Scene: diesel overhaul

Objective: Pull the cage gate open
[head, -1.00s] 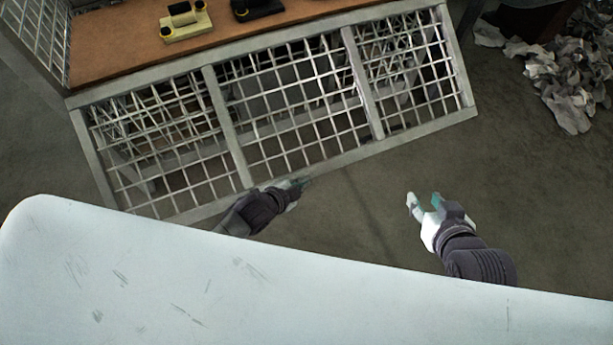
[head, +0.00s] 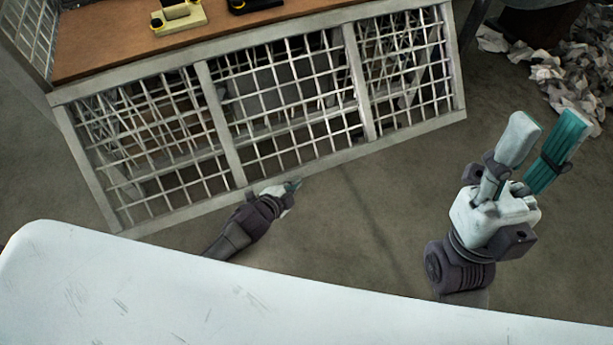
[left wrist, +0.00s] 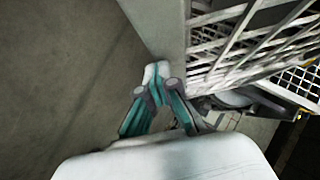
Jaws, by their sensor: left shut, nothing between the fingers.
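The cage gate (head: 220,125) is a grey frame with pale wire mesh in three panels, under a brown top. I cannot tell which panel swings, or whether it stands ajar. My left gripper (head: 294,186) is shut and empty, low by the bottom rail of the middle panel. In the left wrist view its fingertips (left wrist: 155,76) are together near a grey frame bar (left wrist: 160,25), with mesh to the right; I cannot tell whether they touch it. My right gripper (head: 545,138) is open and empty, raised over the floor to the right of the cage.
The brown top (head: 110,45) carries a yellow-and-black part (head: 180,18) and a black part at the far edge. Crumpled grey scraps (head: 550,75) lie on the floor at the upper right. The floor (head: 370,210) between my arms is clear.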

